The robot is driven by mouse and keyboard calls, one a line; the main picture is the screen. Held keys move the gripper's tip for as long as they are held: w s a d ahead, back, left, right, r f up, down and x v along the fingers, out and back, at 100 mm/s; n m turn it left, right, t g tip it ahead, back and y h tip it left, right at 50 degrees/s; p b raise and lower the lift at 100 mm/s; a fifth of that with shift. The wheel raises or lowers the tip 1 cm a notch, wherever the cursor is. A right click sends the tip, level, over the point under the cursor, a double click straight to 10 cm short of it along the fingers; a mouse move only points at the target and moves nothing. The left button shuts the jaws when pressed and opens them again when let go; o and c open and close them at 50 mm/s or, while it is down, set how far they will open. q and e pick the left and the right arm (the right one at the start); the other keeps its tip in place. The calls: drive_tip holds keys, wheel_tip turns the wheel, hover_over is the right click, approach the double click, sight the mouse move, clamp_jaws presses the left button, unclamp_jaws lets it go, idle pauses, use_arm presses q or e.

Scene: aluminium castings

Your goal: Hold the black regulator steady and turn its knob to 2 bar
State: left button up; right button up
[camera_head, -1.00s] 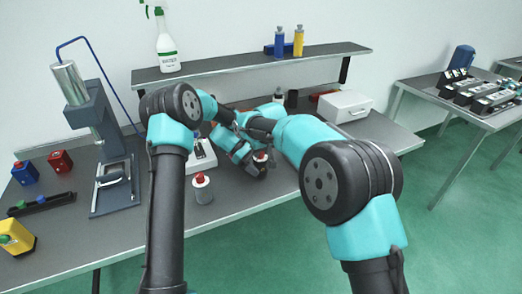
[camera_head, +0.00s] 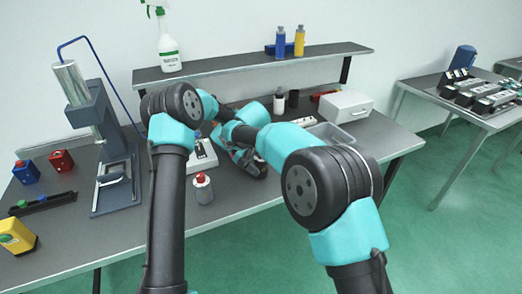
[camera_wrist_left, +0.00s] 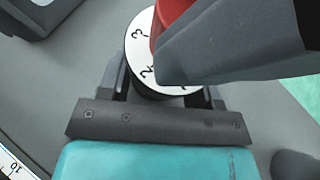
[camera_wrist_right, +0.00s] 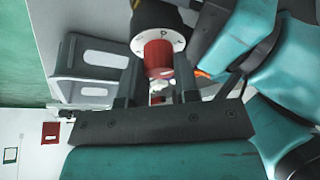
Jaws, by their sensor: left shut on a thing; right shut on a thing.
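The black regulator (camera_wrist_right: 165,14) has a white dial ring and a red knob. My left gripper (camera_head: 246,160) is shut on its body, below the dial (camera_wrist_left: 139,50) in the left wrist view. The digits 2 and 3 are readable there; no pointer mark is clear. My right gripper (camera_wrist_right: 158,82) is shut on the red knob (camera_wrist_right: 158,56); one of its grey fingers crosses the knob and dial in the left wrist view. In the head view the arms and grippers hide most of the regulator.
A grey red-topped regulator (camera_head: 203,190) stands near the bench's front edge. A white device (camera_head: 201,156) is left of my grippers. A press (camera_head: 115,165) stands further left.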

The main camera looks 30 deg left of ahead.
drive_tip(key=shift+m, duration=0.3)
drive_tip(key=o, duration=0.9)
drive_tip(key=shift+o, duration=0.2)
drive_tip(key=shift+r, duration=0.1)
drive_tip(key=a+v, duration=0.1)
drive_tip(key=v, duration=1)
drive_tip(key=shift+s+d+r, duration=0.25)
drive_tip(key=shift+d+r, duration=0.1)
drive_tip(key=shift+d, duration=0.05)
